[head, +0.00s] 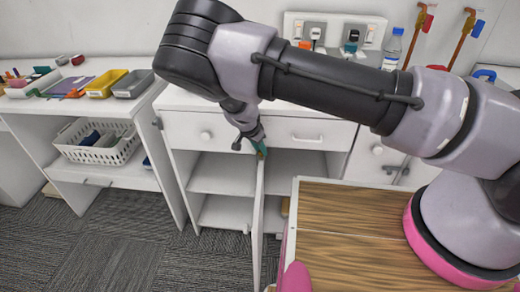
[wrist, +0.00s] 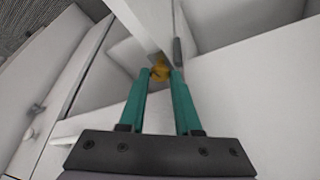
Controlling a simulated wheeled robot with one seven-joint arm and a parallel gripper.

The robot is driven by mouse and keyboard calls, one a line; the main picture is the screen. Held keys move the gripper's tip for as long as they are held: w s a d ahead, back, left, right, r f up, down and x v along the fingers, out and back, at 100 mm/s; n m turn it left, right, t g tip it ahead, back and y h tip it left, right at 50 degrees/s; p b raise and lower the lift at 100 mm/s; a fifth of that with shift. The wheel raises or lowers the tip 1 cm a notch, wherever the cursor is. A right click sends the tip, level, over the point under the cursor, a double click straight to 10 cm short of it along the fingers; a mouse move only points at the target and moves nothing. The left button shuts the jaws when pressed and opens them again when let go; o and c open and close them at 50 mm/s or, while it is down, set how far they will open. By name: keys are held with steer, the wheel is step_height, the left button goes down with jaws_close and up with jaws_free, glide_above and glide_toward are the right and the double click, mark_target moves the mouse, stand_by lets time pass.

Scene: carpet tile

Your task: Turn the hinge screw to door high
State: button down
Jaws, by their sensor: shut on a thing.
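The cabinet door (head: 258,215) stands swung open, seen nearly edge-on below my gripper (head: 259,147). In the wrist view, my gripper (wrist: 161,80) has its two teal fingers shut on a small yellow-brass piece, which looks like the hinge screw (wrist: 160,72). The screw sits at the upper end of the white door (wrist: 143,22), by a grey hinge plate (wrist: 178,50). The fingers hide the sides of the screw. In the head view the fingers reach the door's top corner, and the screw is too small to tell apart.
The white cabinet (head: 225,172) behind has open shelves under closed drawers. A desk at left holds a white basket (head: 98,142) and trays (head: 105,84). A wood-topped surface (head: 345,215) lies close right of the door. Carpet (head: 140,235) is clear at lower left.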

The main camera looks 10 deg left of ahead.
steer(key=shift+s+a, duration=0.1)
steer(key=c, duration=0.9)
jaws_free()
steer(key=shift+f, duration=0.1)
steer(key=v, duration=1)
steer(key=shift+r, duration=0.35)
steer(key=shift+s, duration=0.1)
